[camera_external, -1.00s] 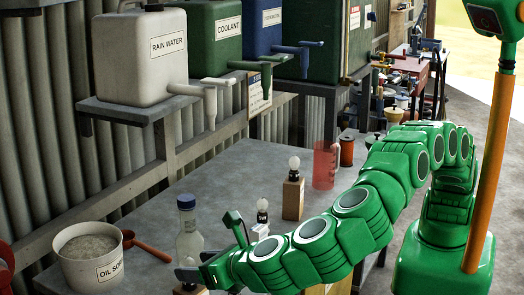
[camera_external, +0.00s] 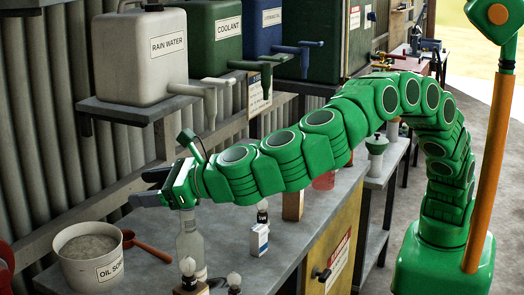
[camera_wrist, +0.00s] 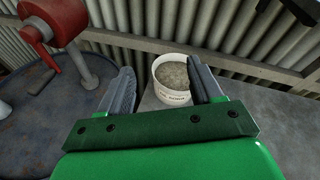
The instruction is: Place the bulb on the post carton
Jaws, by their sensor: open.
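My gripper (camera_external: 147,187) is open and empty, raised above the bench at left; its spread fingers also show in the wrist view (camera_wrist: 162,72). Below it stand a bulb (camera_external: 188,266) on a small block at the bench's front and another bulb (camera_external: 234,280) just right of it. A further bulb in a dark holder (camera_external: 262,212) stands behind a small white carton (camera_external: 259,241) with a blue mark. A tan block (camera_external: 292,206) is farther right, its top hidden by my arm. I cannot tell which of these is the post carton. The wrist view shows no bulb.
A clear bottle (camera_external: 190,245) stands under my gripper. A white bucket of oil sorbent (camera_external: 93,278), also in the wrist view (camera_wrist: 171,98), and a red-brown scoop (camera_external: 148,246) are at left. Tanks on a shelf (camera_external: 125,112) are behind. A red jug (camera_external: 324,181) is partly hidden.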

